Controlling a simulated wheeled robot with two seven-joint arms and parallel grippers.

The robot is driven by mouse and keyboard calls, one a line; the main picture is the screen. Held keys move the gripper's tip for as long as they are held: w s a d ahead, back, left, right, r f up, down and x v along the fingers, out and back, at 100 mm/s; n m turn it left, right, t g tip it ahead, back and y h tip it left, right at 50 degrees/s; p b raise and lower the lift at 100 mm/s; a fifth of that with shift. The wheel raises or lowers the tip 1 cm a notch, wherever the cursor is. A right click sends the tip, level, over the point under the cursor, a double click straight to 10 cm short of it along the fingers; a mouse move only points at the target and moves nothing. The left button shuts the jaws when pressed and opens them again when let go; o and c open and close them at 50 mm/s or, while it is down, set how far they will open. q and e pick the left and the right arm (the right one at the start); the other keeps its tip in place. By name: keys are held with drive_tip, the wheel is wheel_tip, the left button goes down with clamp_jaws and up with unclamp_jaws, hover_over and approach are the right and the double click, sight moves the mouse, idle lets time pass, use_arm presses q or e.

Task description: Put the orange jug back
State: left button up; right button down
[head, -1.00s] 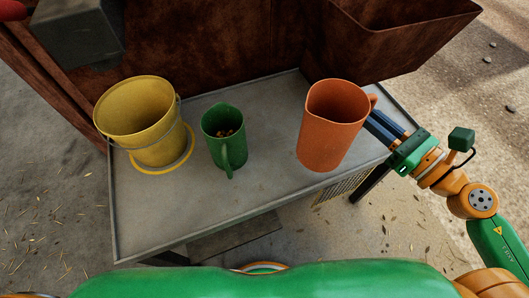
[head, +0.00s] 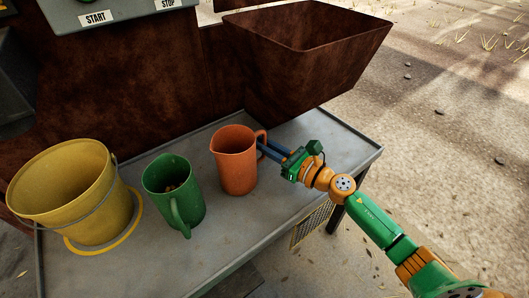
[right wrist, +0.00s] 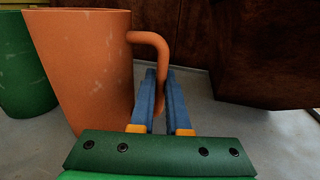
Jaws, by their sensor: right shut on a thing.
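The orange jug (head: 234,165) is upright at the right of the green jug, on or just above the grey tabletop (head: 290,190); I cannot tell if its base touches. My right gripper (head: 262,148) reaches in from the right and is shut on the orange jug's handle. In the right wrist view, the blue fingers (right wrist: 160,85) close around the lower part of the handle, and the orange jug (right wrist: 85,65) fills the left side. Its base is partly hidden there by the gripper. My left gripper is not in view.
A green jug (head: 165,178) with brown bits inside stands between the orange jug and a yellow bucket (head: 70,190) on a yellow ring. A rusty hopper (head: 310,60) overhangs the table's back right. A START/STOP panel (head: 125,12) is behind. The front right tabletop is clear.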

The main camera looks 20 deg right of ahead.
drive_tip(key=shift+f, duration=0.25)
drive_tip(key=c, duration=0.9)
unclamp_jaws()
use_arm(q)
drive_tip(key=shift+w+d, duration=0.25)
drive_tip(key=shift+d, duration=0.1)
use_arm(e)
drive_tip(key=shift+r, duration=0.25)
drive_tip(key=b+v, duration=0.1)
drive_tip(key=v, duration=1)
drive_tip(key=shift+s+d+f, duration=0.15)
drive_tip(key=shift+f, duration=0.05)
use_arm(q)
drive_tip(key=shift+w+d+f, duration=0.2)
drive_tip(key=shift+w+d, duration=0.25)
use_arm(e)
drive_tip(key=shift+s+d+r, duration=0.1)
drive_tip(key=shift+s+d, duration=0.1)
drive_tip(key=shift+s, duration=0.1)
